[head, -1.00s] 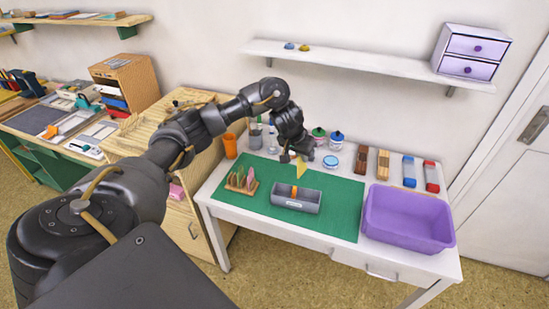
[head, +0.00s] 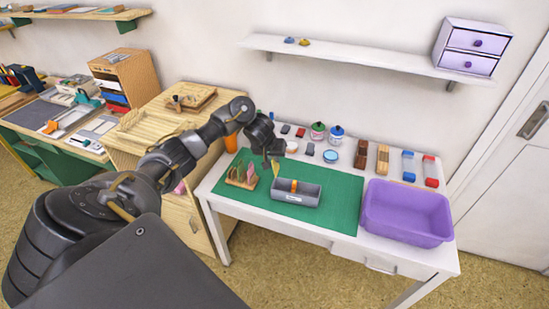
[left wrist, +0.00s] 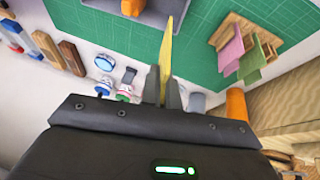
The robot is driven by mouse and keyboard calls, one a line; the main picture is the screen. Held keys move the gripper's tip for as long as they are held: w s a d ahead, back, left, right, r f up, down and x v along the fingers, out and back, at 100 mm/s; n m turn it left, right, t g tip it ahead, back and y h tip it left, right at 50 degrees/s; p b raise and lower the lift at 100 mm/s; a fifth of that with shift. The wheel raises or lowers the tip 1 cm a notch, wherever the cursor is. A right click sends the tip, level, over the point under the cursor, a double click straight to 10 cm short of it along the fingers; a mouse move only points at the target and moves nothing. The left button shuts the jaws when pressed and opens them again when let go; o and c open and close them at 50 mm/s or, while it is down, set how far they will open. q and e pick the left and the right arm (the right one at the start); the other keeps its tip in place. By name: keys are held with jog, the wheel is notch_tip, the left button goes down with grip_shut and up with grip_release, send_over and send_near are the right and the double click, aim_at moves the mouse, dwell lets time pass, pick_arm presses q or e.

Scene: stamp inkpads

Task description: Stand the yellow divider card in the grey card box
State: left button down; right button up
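The yellow divider card (head: 275,169) is pinched between the fingers of my left gripper (head: 271,160). In the left wrist view the card (left wrist: 166,48) stands edge-on between the two fingertips (left wrist: 163,92). The grey card box (head: 311,194) stands on the green mat, with an orange card (head: 294,185) in it. In the head view the held card is up and left of the box, apart from it. The box's rim (left wrist: 152,19) shows at the top of the left wrist view. My right gripper is in neither view.
A wooden rack (head: 247,184) with pink and green cards stands left of the box on the green mat (head: 343,204). A purple bin (head: 408,232) is at the right. Jars, an orange cup (head: 231,143) and blocks line the table's back.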

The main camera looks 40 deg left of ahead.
aim_at(275, 167)
pick_arm(q)
jog(key=shift+f+b, duration=2.5)
jog(key=shift+b, duration=0.6)
jog(key=shift+f, duration=0.3)
jog(key=shift+f+b, duration=0.6)
jog(key=shift+f, duration=1.8)
jog(key=shift+s+d+f, duration=0.1)
jog(key=shift+s+f, duration=0.05)
